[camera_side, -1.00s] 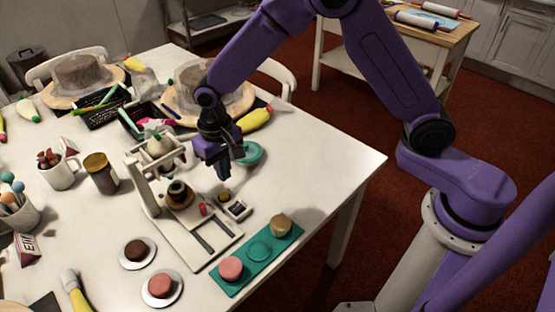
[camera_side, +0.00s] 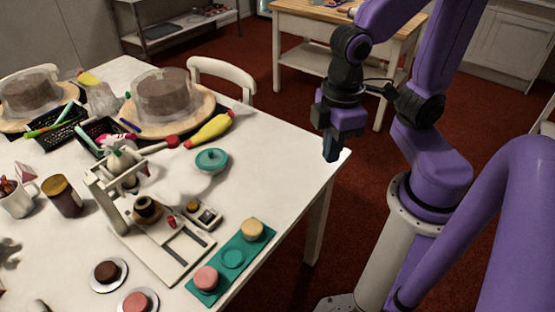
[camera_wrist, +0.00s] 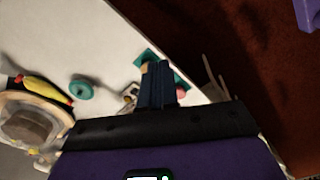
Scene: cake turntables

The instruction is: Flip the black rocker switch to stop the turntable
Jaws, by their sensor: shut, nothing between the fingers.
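Two brown cakes stand on round wooden turntables at the back left of the table in the side view, the nearer turntable (camera_side: 188,128) and the farther one (camera_side: 12,126). The nearer one also shows in the wrist view (camera_wrist: 58,103). Whether they turn cannot be told. A small pale box (camera_side: 205,215) with a yellow button and a dark patch lies by the white press; I cannot tell whether the dark patch is the black rocker switch. My gripper (camera_side: 332,150) is shut and empty, pointing down near the table's right corner, away from the box. Its fingers show in the wrist view (camera_wrist: 158,68).
A white lever press (camera_side: 165,245) stands mid-table. A teal tray (camera_side: 233,258) holds pink and cream rounds. A teal lidded dish (camera_side: 211,160) and yellow bottle (camera_side: 210,131) lie behind. The right table corner is clear.

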